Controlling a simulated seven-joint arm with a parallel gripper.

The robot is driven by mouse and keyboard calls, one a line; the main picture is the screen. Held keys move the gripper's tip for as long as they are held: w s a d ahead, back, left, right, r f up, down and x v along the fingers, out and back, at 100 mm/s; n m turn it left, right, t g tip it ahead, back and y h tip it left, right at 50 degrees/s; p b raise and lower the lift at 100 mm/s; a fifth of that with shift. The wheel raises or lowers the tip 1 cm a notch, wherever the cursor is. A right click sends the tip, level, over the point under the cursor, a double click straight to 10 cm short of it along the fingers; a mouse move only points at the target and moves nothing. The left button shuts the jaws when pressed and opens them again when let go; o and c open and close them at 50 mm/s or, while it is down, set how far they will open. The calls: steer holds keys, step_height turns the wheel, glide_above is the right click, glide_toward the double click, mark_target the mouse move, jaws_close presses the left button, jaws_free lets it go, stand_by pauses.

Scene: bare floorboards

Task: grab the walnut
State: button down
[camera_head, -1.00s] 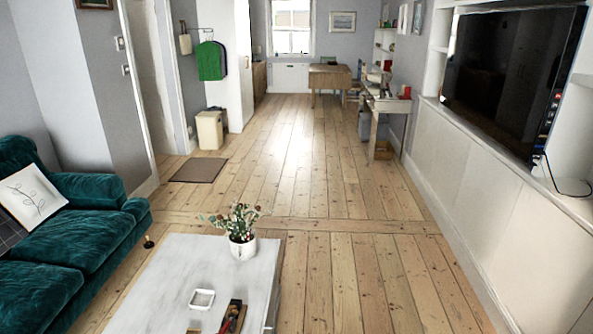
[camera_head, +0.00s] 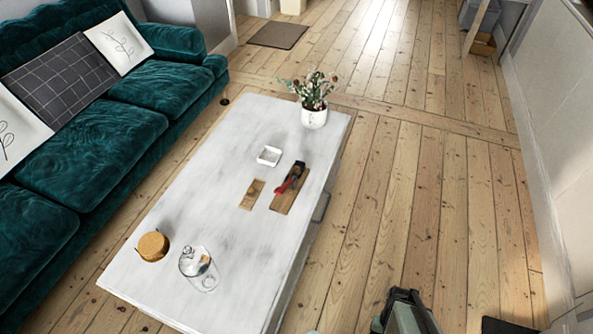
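I cannot make out a walnut for certain. The white coffee table (camera_head: 236,125) holds several small things. A small flat wooden piece (camera_head: 252,194) and a longer wooden board (camera_head: 283,203) with a red and black tool (camera_head: 292,177) lie near its middle. A round tan object (camera_head: 152,246) and a clear glass jar (camera_head: 198,268) with something pale inside stand at the near left end. A dark grey part of my arm shows at the bottom edge, right of the table. Whether it includes my gripper's fingers, and how they stand, I cannot tell.
A white square dish (camera_head: 269,156) and a potted plant (camera_head: 314,116) stand on the table's far half. A green sofa (camera_head: 130,125) runs along the left.

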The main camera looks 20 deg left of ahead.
steer(key=c, duration=1.8)
jaws_free()
steer(key=shift+c, duration=0.2)
steer(key=o, duration=1.2)
steer(key=shift+c, duration=0.2)
